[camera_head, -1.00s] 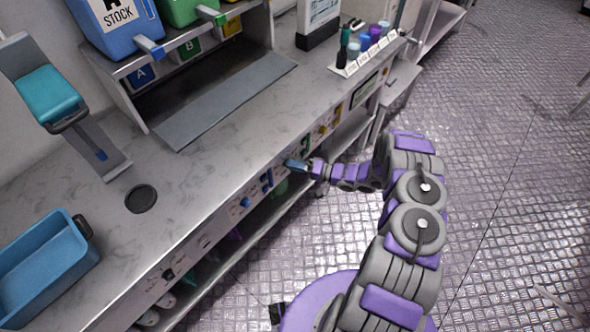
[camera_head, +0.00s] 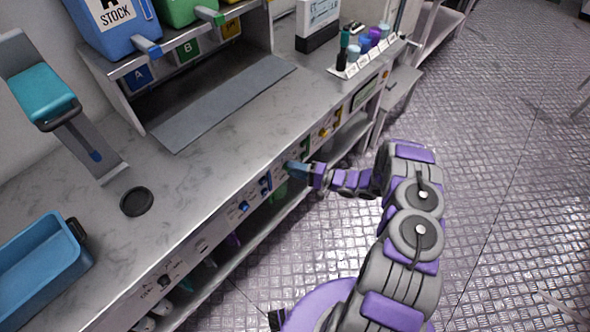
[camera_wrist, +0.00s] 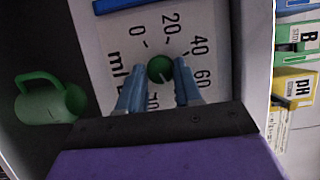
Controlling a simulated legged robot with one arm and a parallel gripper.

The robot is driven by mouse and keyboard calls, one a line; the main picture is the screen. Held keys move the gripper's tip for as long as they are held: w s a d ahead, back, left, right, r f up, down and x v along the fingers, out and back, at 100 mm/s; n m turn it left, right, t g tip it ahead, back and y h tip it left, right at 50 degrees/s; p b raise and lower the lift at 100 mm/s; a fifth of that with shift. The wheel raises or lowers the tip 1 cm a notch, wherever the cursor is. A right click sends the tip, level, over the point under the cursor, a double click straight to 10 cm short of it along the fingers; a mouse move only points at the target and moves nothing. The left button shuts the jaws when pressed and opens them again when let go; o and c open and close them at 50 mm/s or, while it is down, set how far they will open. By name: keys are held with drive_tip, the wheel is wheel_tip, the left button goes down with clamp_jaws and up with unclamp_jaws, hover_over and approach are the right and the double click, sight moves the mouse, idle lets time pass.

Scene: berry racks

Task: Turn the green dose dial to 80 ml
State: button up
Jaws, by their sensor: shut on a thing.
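The green dose dial (camera_wrist: 160,68) is a small round knob on a pale panel in the wrist view. A light pointer line on it runs toward the lower right. The printed scale (camera_wrist: 170,24) reads 0, 20, 40 and 60 clockwise around it, with "ml" at the left. A further number below the dial is partly covered by my fingers. The two blue fingers of my gripper (camera_wrist: 159,75) are shut on the dial from both sides. In the head view my gripper (camera_head: 294,168) is at the counter's front panel and hides the dial.
A green jug (camera_wrist: 45,98) is left of the panel in the wrist view. The front panel has a blue knob (camera_head: 244,207) and other controls. On the counter are a blue bin (camera_head: 40,285) and a row of small vials (camera_head: 365,43). The floor behind my arm is clear.

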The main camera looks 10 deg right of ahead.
drive_tip(key=shift+d+f, duration=0.1)
drive_tip(key=shift+d, duration=0.05)
drive_tip(key=o, duration=0.8)
drive_tip(key=shift+w+f, duration=0.1)
drive_tip(key=shift+w, duration=0.05)
drive_tip(key=shift+o, duration=1.1)
drive_tip(key=p+v, duration=0.3)
drive_tip(key=v, duration=1.4)
drive_tip(key=shift+s+d, duration=0.15)
drive_tip(key=shift+s, duration=0.1)
